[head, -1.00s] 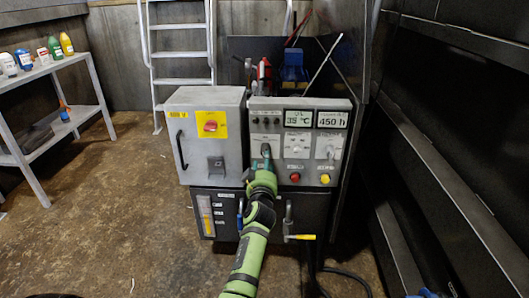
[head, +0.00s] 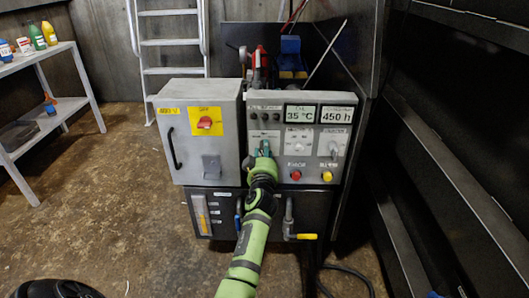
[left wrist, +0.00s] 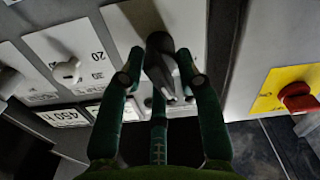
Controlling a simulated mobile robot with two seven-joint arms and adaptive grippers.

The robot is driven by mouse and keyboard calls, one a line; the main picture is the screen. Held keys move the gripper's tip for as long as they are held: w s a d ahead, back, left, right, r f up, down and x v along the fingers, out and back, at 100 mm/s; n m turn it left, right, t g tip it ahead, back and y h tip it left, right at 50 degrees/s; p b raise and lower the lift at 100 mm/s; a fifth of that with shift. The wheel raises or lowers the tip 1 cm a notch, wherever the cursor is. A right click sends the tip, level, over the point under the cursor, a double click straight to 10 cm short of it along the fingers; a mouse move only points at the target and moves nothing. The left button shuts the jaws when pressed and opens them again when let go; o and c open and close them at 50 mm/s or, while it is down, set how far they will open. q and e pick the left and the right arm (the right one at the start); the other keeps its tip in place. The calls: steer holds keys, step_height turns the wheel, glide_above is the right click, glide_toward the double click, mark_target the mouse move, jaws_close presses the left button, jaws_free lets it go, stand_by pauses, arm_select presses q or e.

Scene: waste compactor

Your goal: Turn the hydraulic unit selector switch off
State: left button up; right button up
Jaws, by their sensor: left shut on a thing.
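The control panel (head: 312,165) of the hydraulic unit stands upright in the middle of the head view. A dark selector switch knob (left wrist: 160,45) is on its white plate in the left wrist view. My left gripper (head: 264,150) reaches the left part of the panel from below. In the left wrist view my left gripper (left wrist: 162,85) has its green fingers closed around the knob, which points down between them. The gripper hides most of this switch in the head view. The labels are too small to read. My right gripper is not in view.
A grey cabinet (head: 190,145) with a red rotary switch (head: 204,123) stands left of the panel. White knobs (head: 298,138), a red button (head: 296,175) and a yellow button (head: 327,176) are close to my gripper's right. A valve with a yellow handle (head: 306,236) sits below.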

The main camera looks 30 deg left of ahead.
arm_select(q)
steer(key=shift+d, duration=0.1)
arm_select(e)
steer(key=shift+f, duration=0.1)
arm_select(q)
steer(key=shift+w+m+b, duration=0.1)
steer(key=shift+m+b, duration=0.3)
steer(key=shift+m, duration=0.4)
steer(key=shift+d+m, duration=0.1)
steer(key=shift+m, duration=0.9)
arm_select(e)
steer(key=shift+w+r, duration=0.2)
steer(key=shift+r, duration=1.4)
arm_select(q)
steer(key=o, duration=0.9)
steer(key=shift+w, duration=0.1)
